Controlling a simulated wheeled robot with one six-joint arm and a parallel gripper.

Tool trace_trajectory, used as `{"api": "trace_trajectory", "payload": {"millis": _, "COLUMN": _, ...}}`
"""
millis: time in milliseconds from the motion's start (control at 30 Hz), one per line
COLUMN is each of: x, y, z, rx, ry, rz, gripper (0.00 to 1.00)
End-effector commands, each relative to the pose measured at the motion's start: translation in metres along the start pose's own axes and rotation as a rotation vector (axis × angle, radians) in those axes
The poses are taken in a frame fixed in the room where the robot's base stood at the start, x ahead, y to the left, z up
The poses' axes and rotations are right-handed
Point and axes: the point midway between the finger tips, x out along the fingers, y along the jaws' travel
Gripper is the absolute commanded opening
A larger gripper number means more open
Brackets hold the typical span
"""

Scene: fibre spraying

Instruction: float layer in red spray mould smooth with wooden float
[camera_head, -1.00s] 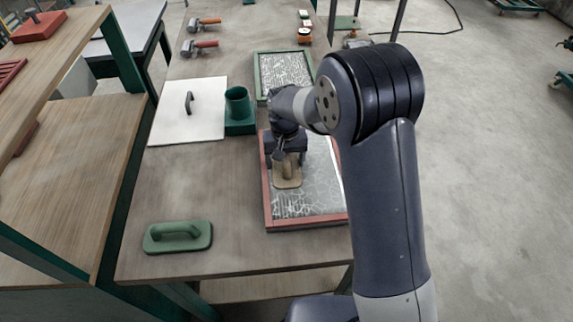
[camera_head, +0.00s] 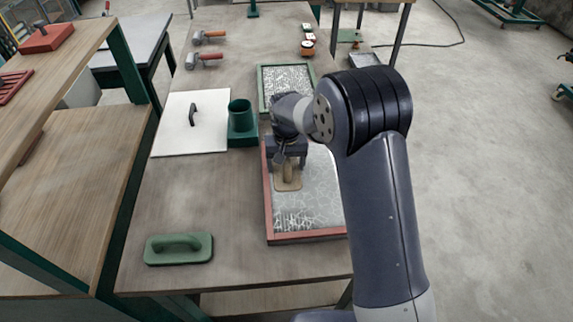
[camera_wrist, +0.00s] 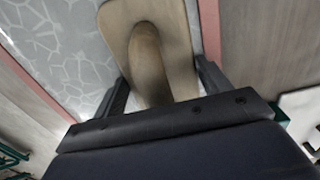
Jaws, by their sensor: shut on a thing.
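The red spray mould (camera_head: 268,212) lies on the table in front of my arm. A grey layer (camera_head: 318,195) with a pale crackled pattern fills it; white rougher streaks show at its near end. My gripper (camera_head: 287,165) is shut on the handle of the wooden float (camera_head: 288,186), over the mould's left side. The wrist view shows the float (camera_wrist: 178,45) with its handle between my two fingers (camera_wrist: 152,85), flat over the layer (camera_wrist: 60,50) and close to the red rim (camera_wrist: 209,30). My arm hides the mould's right side.
A green float (camera_head: 180,248) lies at the table's near left. A green mould (camera_head: 262,92) lies beyond the red one. Rollers (camera_head: 203,60) lie farther back.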

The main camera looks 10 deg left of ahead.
Motion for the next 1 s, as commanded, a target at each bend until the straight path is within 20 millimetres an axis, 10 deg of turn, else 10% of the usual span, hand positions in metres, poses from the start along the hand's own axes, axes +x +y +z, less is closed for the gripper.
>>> {"api": "trace_trajectory", "payload": {"millis": 1000, "x": 0.012, "y": -0.003, "z": 0.063, "rx": -0.007, "ry": -0.029, "rz": 0.001, "gripper": 0.42}}
